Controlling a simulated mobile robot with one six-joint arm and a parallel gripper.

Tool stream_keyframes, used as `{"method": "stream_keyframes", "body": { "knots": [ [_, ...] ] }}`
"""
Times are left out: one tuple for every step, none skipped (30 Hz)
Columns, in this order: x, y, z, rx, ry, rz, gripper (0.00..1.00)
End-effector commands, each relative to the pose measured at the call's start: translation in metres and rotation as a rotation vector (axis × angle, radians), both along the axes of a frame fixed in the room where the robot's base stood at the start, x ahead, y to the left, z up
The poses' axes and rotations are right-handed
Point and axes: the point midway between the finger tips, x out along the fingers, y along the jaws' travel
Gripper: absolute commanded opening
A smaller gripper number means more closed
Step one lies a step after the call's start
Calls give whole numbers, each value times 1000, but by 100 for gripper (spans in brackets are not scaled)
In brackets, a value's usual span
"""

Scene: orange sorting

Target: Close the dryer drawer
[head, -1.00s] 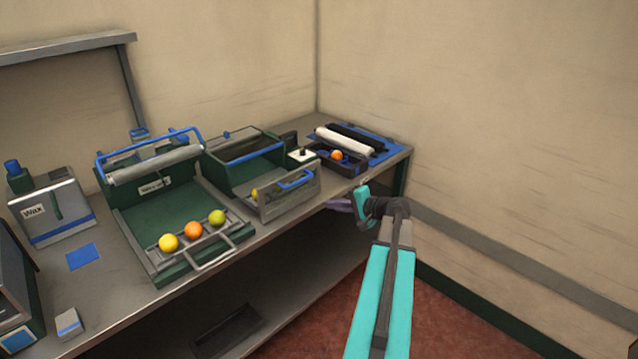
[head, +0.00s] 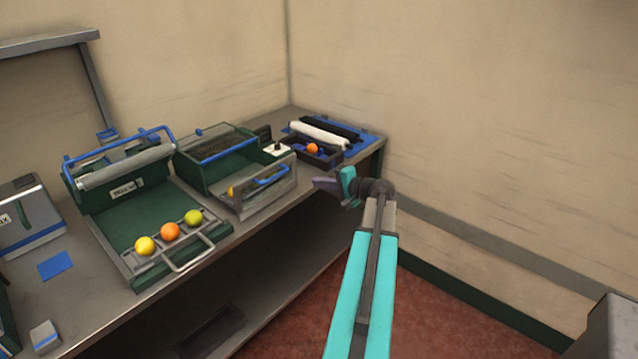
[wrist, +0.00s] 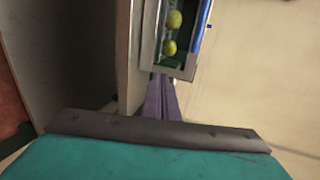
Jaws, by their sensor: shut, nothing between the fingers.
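The dryer (head: 215,155) is a green box on the bench with its drawer (head: 268,193) standing out at the front. The drawer has a clear-looking grey front and a blue handle (head: 272,176). A yellow fruit (head: 231,191) shows inside it. In the wrist view the open drawer (wrist: 189,72) holds two yellow-green fruits (wrist: 170,47). My gripper (head: 322,183), with purple fingers, is shut and empty, to the right of the drawer front and apart from it in the head view. In the wrist view its fingers (wrist: 160,90) point toward the drawer's end; whether they touch cannot be told.
A roller machine (head: 120,190) with three fruits in its front tray stands left of the dryer. A dark tray (head: 325,160) with an orange lies at the bench's right end. The wall is close on the right. Open floor lies before the bench.

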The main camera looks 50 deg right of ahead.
Motion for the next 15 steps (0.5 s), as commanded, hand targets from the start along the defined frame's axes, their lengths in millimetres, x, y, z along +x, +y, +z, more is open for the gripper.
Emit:
{"method": "stream_keyframes", "body": {
  "knots": [
    [7, -1, -1, 1, 1, 1, 0],
    [11, -2, -2, 1, 1, 0, 0],
    [16, -2, -3, 0, 1, 1, 0],
    [20, -3, -4, 1, 1, 2, 0],
    [25, -3, -6, 0, 0, 2, 0],
    [30, -3, -7, -1, 0, 1, 0],
    [34, -4, -9, 0, 0, 0, 0],
    [38, -4, -10, 0, 0, 1, 0],
    [44, -4, -12, 1, 0, 1, 0],
    [48, -5, -13, 1, 0, 1, 0],
    [52, -5, -14, 1, 0, 1, 0],
    [57, -6, -16, 1, 0, 0, 0],
    [61, -6, -17, 1, 0, 0, 0],
    [65, -6, -18, 1, 0, 1, 0],
    [70, -7, -20, 0, 0, 0, 0]
  ]
}}
